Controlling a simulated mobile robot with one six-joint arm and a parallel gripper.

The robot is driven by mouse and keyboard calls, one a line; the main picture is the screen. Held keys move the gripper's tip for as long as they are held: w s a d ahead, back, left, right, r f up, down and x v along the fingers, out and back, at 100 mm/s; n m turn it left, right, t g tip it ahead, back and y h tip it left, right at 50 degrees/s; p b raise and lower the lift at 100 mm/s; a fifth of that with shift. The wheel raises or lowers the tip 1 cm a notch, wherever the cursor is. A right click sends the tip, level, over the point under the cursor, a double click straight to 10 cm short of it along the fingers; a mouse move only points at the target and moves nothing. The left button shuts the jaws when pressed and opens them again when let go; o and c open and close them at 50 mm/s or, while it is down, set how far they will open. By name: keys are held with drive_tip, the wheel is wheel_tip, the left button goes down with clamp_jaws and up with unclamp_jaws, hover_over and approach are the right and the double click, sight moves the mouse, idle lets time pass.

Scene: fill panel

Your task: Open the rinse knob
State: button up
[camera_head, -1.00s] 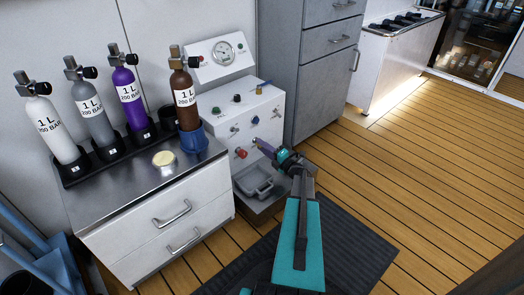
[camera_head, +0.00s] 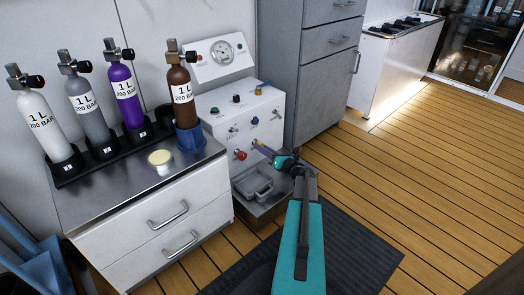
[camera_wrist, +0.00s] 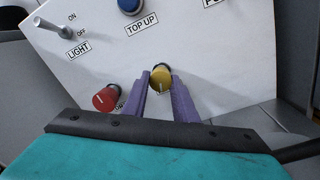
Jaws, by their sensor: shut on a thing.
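A yellow knob (camera_wrist: 160,76) sits on the lower part of the white panel in the wrist view, between the two purple fingers of my gripper (camera_wrist: 160,84). My gripper is shut on it, with a finger on each side. Any label of this knob is hidden, so I cannot read its name. In the head view my gripper (camera_head: 264,149) reaches the panel front from the lower right, and the knob is too small there to make out clearly.
A red knob (camera_wrist: 106,98) with a partly hidden label is left of the fingers. A blue TOP UP knob (camera_wrist: 130,4) and a LIGHT switch (camera_wrist: 55,28) are above. A grey basin (camera_head: 256,184) is below the panel. Bottles stand on the left cabinet; the floor at right is clear.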

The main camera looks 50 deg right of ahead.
drive_tip(key=shift+w+n, duration=0.1)
drive_tip(key=shift+n, duration=0.4)
drive_tip(key=o, duration=1)
drive_tip(key=shift+s, duration=0.2)
drive_tip(key=s+p, duration=0.5)
drive_tip(key=s, duration=0.8)
drive_tip(key=shift+s+a+f, duration=0.1)
drive_tip(key=shift+s, duration=0.15)
